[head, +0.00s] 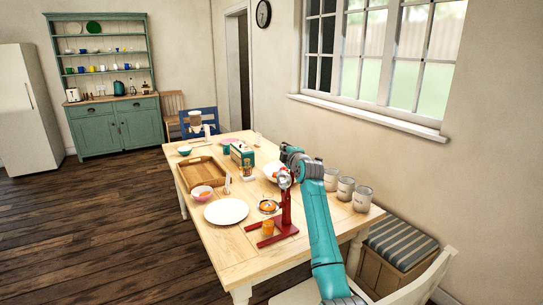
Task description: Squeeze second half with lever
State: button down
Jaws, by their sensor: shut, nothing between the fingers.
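A red lever press (286,214) stands upright at the near right of the wooden table, with a silver part at its top. A small glass with orange contents (268,228) stands on or just by its base. An orange thing (268,207) sits in a small dish behind that glass. My gripper (283,177) is at the top of the press, fingers shut and empty. It is small here and overlaps the press top, so contact with the lever cannot be told. The inside of the press is hidden.
A green carton (242,157) and a bowl (272,172) stand behind. Several pale canisters (346,188) line the right edge. The front left corner is clear.

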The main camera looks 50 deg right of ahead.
jog(key=shift+s+d+r+m, duration=0.1)
jog(key=shift+s+d+m, duration=0.2)
jog(key=shift+d, duration=0.4)
jog(key=shift+s+d+m, duration=0.1)
jog(key=shift+d+m, duration=0.3)
jog(key=shift+d, duration=0.3)
jog(key=s+a+r, duration=0.1)
jog(key=s+a, duration=0.6)
jog(key=a, duration=0.1)
jog(key=shift+s+a+r, duration=0.25)
jog(key=shift+s+r, duration=0.15)
